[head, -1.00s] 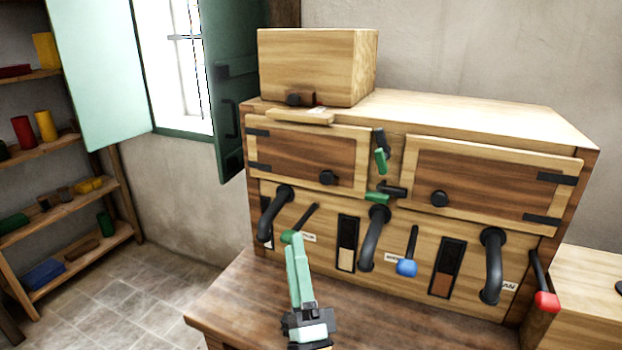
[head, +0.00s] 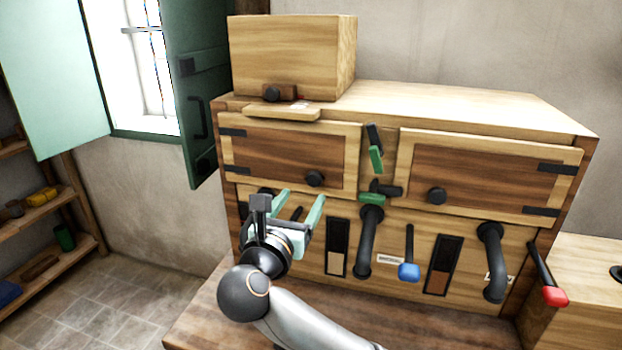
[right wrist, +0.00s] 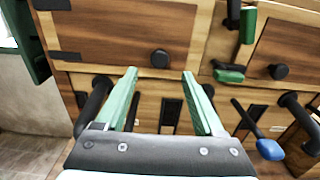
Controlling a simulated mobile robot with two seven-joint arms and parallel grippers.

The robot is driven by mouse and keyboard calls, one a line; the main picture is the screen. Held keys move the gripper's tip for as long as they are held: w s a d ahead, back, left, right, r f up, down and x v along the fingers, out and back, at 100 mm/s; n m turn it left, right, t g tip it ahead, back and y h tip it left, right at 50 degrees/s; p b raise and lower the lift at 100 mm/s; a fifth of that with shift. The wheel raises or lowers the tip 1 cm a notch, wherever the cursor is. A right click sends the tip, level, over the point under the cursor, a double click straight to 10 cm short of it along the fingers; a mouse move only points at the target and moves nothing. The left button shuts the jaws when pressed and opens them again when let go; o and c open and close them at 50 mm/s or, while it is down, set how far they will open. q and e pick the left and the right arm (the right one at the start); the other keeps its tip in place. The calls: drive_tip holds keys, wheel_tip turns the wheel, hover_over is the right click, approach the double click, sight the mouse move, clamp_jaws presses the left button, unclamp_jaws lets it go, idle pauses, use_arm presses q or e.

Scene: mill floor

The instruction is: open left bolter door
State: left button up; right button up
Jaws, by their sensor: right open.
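The left bolter door (head: 275,160) is a dark wood panel in a pale frame, hinged on its left side. It sits shut. Its round black knob (head: 315,178) is near the lower right of the panel. My right gripper (head: 302,196) has pale green fingers, is open and points up at the door from just below the knob. In the right wrist view the knob (right wrist: 160,58) shows just beyond and between the spread fingertips (right wrist: 159,73), with nothing held. My left gripper is not in view.
A green-handled latch (head: 375,158) sits between the doors. The right door (head: 480,178) is shut. Black spouts (head: 370,240), a blue-tipped lever (head: 408,270) and a red-tipped lever (head: 553,295) stick out below. A wooden box (head: 290,58) stands on top. A green shutter (head: 195,95) hangs at the left.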

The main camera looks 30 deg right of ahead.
sight(313, 180)
drive_tip(key=p+x, duration=0.1)
drive_tip(key=x, duration=0.7)
drive_tip(key=shift+c, duration=0.2)
clamp_jaws()
idle(1.1)
